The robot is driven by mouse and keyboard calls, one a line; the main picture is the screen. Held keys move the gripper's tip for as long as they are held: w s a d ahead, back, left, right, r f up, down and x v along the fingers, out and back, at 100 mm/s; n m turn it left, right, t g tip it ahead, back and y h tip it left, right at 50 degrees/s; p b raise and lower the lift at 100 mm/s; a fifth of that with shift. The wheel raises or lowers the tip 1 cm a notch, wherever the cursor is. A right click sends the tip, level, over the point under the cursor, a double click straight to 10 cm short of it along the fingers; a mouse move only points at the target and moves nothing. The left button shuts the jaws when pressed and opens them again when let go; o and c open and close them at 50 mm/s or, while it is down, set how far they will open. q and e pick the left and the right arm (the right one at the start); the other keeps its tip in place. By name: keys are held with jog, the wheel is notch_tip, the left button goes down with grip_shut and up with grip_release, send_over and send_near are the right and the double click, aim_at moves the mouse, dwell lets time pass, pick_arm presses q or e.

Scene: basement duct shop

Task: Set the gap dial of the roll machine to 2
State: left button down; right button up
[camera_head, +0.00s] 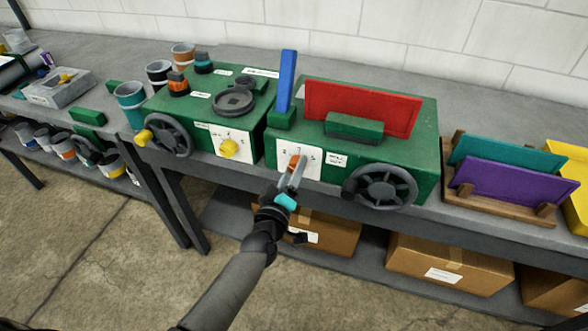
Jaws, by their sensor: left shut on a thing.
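A green machine (425,150) on the bench has a white dial plate (283,155) on its front with small number marks, too small to read surely. An orange dial knob (293,162) sits on this plate. My left gripper (294,172) reaches up from below and is shut on the orange knob, covering part of it; which mark it points to I cannot tell. A red sheet (360,108) stands on top of this machine, and a dark handwheel (380,188) is on its front right. My right gripper is not in view.
A second green machine (255,113) with a yellow knob (229,148) and a handwheel (165,136) stands close on the left. A blue lever (287,80) stands upright between them. A wooden rack (500,208) holds teal and purple sheets on the right. Cardboard boxes (445,262) sit below.

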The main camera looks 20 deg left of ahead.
pick_arm(q)
jog(key=shift+c, duration=1.7)
grip_release()
jog(key=s, duration=1.5)
jog(key=shift+s+a+r+p, duration=0.15)
jog(key=shift+a+p, duration=0.05)
jog(key=shift+p, duration=0.25)
